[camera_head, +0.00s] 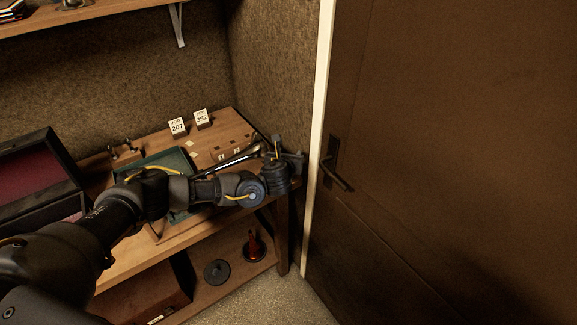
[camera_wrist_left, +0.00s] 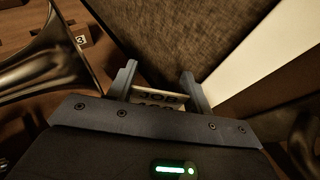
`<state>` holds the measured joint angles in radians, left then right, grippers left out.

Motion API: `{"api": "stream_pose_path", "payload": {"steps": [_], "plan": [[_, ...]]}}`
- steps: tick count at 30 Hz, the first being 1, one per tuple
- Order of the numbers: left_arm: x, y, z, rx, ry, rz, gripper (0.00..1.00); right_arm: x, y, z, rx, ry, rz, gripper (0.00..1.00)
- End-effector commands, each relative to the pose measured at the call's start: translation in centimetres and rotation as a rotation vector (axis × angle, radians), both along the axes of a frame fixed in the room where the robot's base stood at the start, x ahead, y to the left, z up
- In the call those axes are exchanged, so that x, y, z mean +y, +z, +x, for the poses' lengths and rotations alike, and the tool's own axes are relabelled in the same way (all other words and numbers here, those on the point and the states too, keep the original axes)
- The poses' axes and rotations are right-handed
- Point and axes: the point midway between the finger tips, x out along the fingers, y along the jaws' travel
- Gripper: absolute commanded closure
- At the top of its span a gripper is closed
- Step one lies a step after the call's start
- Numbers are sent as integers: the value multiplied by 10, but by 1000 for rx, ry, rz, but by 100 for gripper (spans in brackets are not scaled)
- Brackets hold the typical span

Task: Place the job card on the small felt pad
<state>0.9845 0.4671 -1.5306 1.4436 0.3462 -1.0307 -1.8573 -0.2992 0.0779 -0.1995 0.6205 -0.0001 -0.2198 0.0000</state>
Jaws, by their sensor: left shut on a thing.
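My left gripper (camera_head: 284,149) is at the right end of the workbench, near the wall corner and the door frame. In the left wrist view its two fingers (camera_wrist_left: 158,82) are shut on a pale job card (camera_wrist_left: 158,97) with "JOB" printed on it. The gripper body hides the card's lower part, so its number cannot be read. A green surface (camera_head: 176,160) lies on the bench, partly behind my left arm. I cannot tell any small felt pad apart from it. My right gripper is not in view.
Job blocks marked 207 (camera_head: 177,127) and 352 (camera_head: 201,118) stand at the back of the bench. A brass horn (camera_wrist_left: 45,65) lies beside my left gripper. An open, red-lined case (camera_head: 38,172) is at left. The door (camera_head: 450,150) closes off the right.

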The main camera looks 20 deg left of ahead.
Motion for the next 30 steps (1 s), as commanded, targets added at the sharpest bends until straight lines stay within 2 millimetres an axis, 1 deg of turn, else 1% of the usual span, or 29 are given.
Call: {"api": "stream_pose_path", "payload": {"steps": [3,5,8,10,13,21,26,27,30], "plan": [[-1,0,1,-1,-1,-1,85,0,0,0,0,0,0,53],[-1,-3,3,-1,-1,-1,85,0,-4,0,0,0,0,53],[-1,-16,10,0,2,-2,85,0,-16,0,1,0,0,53],[-1,-29,8,1,0,-1,85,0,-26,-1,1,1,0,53],[0,-41,9,0,2,-1,85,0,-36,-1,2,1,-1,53],[0,-39,8,-1,1,-2,85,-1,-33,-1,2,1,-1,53],[0,-44,8,-1,0,-1,85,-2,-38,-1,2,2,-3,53],[0,-43,8,-1,0,-1,46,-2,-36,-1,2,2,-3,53],[0,-42,8,0,0,-1,33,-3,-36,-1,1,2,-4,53]]}}
